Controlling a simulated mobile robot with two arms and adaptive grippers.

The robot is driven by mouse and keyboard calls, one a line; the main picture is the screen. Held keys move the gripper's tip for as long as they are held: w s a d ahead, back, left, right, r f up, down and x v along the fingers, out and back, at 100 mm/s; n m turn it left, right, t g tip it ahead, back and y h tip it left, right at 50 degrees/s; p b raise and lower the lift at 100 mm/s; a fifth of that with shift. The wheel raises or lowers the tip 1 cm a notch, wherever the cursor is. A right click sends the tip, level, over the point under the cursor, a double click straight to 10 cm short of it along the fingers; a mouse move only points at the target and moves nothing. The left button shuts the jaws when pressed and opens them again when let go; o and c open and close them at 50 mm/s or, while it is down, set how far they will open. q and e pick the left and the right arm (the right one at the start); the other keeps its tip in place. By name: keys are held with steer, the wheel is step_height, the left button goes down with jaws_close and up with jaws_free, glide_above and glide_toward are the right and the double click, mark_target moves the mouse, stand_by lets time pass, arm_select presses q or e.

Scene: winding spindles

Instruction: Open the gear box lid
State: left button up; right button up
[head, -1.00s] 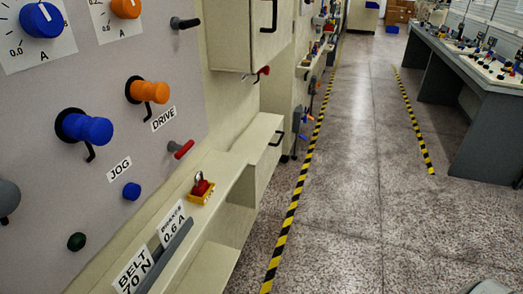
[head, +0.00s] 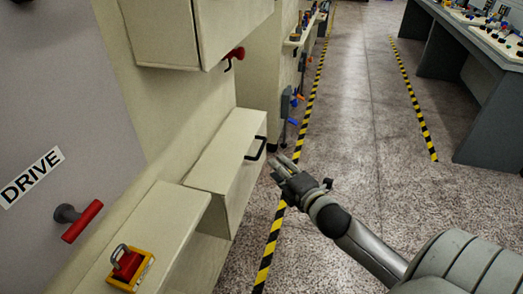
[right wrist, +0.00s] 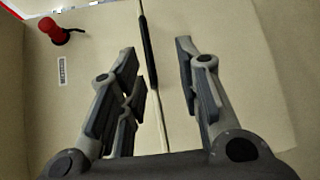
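The cream box (head: 226,160) that I take for the gear box stands on the wall ledge in the head view. A black bar handle (head: 256,148) is on its face toward the aisle. The handle (right wrist: 149,48) also shows in the right wrist view, beside a thin dark seam. My right gripper (head: 280,165) is just right of the handle in the head view. In the right wrist view my right gripper (right wrist: 158,62) is open, its fingers apart on either side of the handle's line, holding nothing. I cannot tell whether they touch it. The lid looks shut. My left gripper is out of view.
A red lever (head: 82,222) and a yellow-red padlock piece (head: 131,266) are at lower left. The floor aisle (head: 370,130) is clear, with a grey bench (head: 490,110) at right.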

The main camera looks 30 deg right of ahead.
mark_target(262, 146)
steer(key=w, duration=1)
steer(key=shift+w+d, duration=0.3)
steer(key=shift+w, duration=0.05)
jaws_close()
steer(key=shift+f, duration=0.1)
